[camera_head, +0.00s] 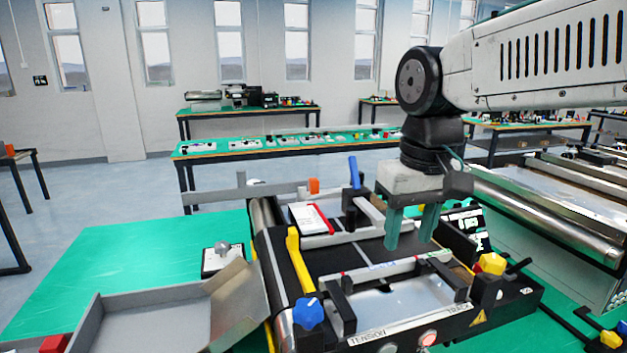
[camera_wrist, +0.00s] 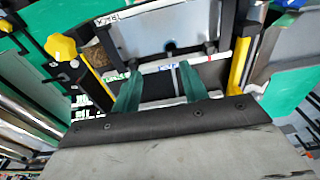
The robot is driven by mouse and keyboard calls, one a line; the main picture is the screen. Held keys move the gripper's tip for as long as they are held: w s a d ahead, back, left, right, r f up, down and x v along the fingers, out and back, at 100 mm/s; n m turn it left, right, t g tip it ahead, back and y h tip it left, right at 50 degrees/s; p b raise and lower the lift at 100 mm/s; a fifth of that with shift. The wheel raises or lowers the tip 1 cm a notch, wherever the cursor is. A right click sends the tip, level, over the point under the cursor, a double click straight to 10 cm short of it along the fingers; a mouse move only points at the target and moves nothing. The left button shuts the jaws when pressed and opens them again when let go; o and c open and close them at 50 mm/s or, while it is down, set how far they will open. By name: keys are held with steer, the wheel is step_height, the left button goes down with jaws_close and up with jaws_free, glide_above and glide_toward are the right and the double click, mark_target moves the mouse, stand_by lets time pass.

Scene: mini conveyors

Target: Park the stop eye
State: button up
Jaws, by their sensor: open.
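My gripper (camera_head: 409,242) is open and empty, pointing down over the middle of a small conveyor (camera_head: 293,270). Its two green fingers (camera_wrist: 158,75) stand apart in the wrist view. A pale cross rail (camera_head: 360,274) with a blue label and a red mark spans the conveyor below and in front of the fingers. The rail also shows between and beyond the fingertips in the wrist view (camera_wrist: 152,69). Dark arms stick out near both ends of the rail. I cannot tell which part is the stop eye.
A yellow lever (camera_head: 297,258), a blue lever (camera_head: 354,172), a blue knob (camera_head: 308,313) and a yellow knob (camera_head: 490,263) stand up around the conveyor. A grey tray (camera_head: 160,297) is at the left. The green tabletop (camera_head: 130,250) behind it is mostly clear.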

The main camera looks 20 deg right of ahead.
steer(key=w+a+r, duration=0.1)
steer(key=w+r, duration=0.2)
steer(key=w, duration=0.7)
steer(key=w+r, duration=0.2)
steer(key=w, duration=0.7)
steer(key=g, duration=0.1)
glide_above(314, 179)
step_height(314, 179, down, 4)
steer(key=shift+s+f, duration=0.15)
steer(key=shift+f, duration=3.9)
jaws_close()
